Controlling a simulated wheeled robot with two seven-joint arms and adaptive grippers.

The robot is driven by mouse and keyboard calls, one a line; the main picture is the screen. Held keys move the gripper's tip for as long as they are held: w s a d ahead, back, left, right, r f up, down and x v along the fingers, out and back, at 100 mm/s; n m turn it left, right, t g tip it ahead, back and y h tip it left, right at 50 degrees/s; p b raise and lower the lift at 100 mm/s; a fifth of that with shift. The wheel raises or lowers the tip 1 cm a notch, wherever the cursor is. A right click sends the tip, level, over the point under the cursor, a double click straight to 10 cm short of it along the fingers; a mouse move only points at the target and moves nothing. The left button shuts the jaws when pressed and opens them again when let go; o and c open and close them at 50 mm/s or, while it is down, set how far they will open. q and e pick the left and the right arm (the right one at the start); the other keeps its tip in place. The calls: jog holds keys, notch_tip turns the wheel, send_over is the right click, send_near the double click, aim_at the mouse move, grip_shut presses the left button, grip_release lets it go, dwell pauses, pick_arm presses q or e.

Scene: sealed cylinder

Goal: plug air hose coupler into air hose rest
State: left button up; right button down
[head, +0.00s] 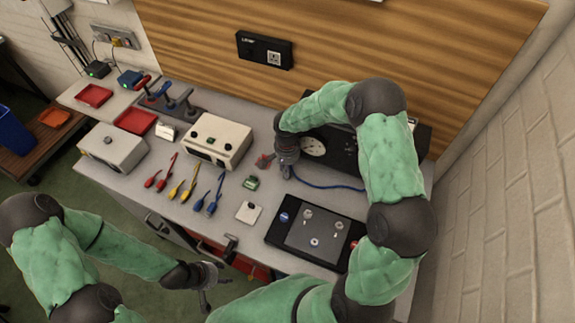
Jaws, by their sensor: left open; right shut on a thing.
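My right gripper (286,168) is shut at the front left of a black box with a round white dial (313,146). A blue hose (325,186) runs from just below this gripper to the right across the bench. The coupler at the hose's end is mostly hidden by the gripper, which is shut on it. A small red part (264,160) shows just left of the gripper; I cannot tell whether it is the hose rest or touches the coupler. My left gripper (208,290) is open and empty, low in front of the bench.
A beige instrument box (217,142) stands left of the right gripper. Red, yellow and blue cables (187,186) lie in front of it. A black panel with knobs (277,236) lies at the front right. A small green part (250,183) and a white switch plate (248,212) lie between.

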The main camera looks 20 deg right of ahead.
jog(key=shift+b, duration=0.9)
dwell(2.3)
jog(key=shift+f+b, duration=0.55)
jog(key=shift+f, duration=0.1)
jog(key=c, duration=0.9)
grip_release()
jog(key=shift+c, duration=0.2)
notch_tip(320, 180, up, 12)
jog(key=shift+a+r, duration=0.1)
jog(key=shift+f, duration=0.2)
notch_tip(320, 180, down, 10)
jog(key=shift+f, duration=0.9)
